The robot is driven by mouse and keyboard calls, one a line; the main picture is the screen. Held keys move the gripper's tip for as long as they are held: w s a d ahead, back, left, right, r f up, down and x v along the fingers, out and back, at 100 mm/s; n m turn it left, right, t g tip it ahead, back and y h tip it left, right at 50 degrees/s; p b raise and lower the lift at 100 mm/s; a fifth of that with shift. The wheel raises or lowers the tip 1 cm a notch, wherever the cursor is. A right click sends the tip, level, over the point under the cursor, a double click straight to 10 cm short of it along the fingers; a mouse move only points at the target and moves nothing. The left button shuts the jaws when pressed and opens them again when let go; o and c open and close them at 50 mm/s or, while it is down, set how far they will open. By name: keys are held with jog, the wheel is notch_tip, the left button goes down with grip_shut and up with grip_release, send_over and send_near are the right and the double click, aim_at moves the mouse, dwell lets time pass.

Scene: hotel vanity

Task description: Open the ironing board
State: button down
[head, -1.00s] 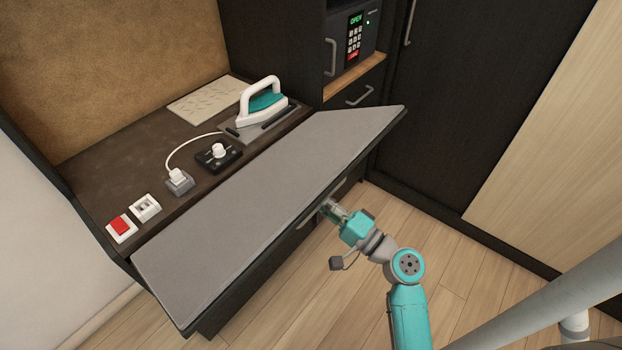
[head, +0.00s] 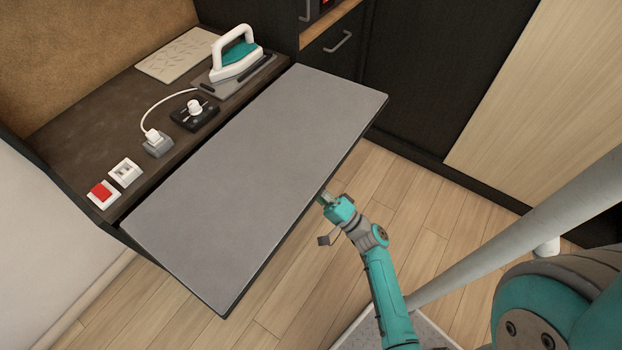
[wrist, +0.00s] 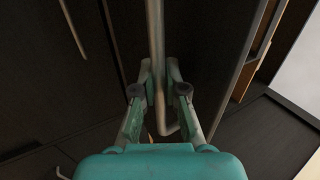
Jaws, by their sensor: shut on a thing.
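The ironing board (head: 260,170) is a grey fold-out panel along the front of the vanity. It stands out from the counter and looks about level in the head view. My gripper (head: 325,197) is at its front edge, and its fingertips are partly hidden under that edge. In the wrist view my gripper (wrist: 160,88) is shut on the board's metal bar handle (wrist: 155,35), which runs between the two fingers. The handle is hidden under the board in the head view.
On the counter (head: 85,125) behind the board are a white and teal iron (head: 237,55), a black control box with a knob (head: 195,113), a plug in a grey socket (head: 156,142) and a red switch (head: 102,191). Wooden floor (head: 415,190) is clear right of the board.

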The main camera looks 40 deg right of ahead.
jog(key=shift+f, duration=0.3)
jog(key=c, duration=1.2)
grip_release()
jog(key=v, duration=1.2)
jog(key=shift+f, duration=0.1)
jog(key=shift+a, duration=0.1)
